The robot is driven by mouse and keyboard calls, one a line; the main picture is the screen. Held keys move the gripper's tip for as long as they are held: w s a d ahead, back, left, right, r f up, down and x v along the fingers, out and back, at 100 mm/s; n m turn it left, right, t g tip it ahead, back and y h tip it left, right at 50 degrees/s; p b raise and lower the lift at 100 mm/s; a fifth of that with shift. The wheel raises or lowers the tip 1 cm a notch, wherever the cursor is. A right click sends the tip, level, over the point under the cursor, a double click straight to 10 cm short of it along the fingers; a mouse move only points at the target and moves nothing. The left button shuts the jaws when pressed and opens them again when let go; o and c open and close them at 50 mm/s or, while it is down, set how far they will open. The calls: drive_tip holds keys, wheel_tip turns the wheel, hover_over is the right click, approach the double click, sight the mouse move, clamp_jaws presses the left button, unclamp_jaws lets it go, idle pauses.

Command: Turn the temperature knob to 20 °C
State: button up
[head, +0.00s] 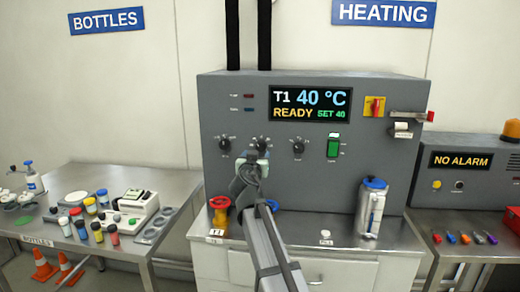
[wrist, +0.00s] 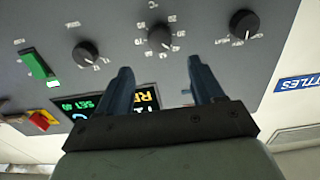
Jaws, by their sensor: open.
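The temperature knob is the middle one of three black dial knobs on the grey heating cabinet (head: 308,185). It shows in the head view (head: 262,143) just above my gripper, and in the wrist view (wrist: 160,37) with a numbered scale and a °C mark. My gripper (head: 254,160) is in front of the panel, just below this knob. In the wrist view its two fingers (wrist: 160,66) are apart and empty, with the knob beyond their tips. The display (head: 311,104) reads T1 40 °C, READY, SET 40.
Other knobs sit left (head: 224,146) and right (head: 298,147) of it. A green switch (head: 333,147) and a red-yellow switch (head: 374,107) are farther right.

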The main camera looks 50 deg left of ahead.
sight(260, 147)
drive_tip(key=x, duration=0.9)
drive_tip(key=shift+f, duration=0.1)
drive_tip(key=shift+c, duration=0.4)
drive_tip(key=c, duration=0.9)
drive_tip(key=shift+c, duration=0.2)
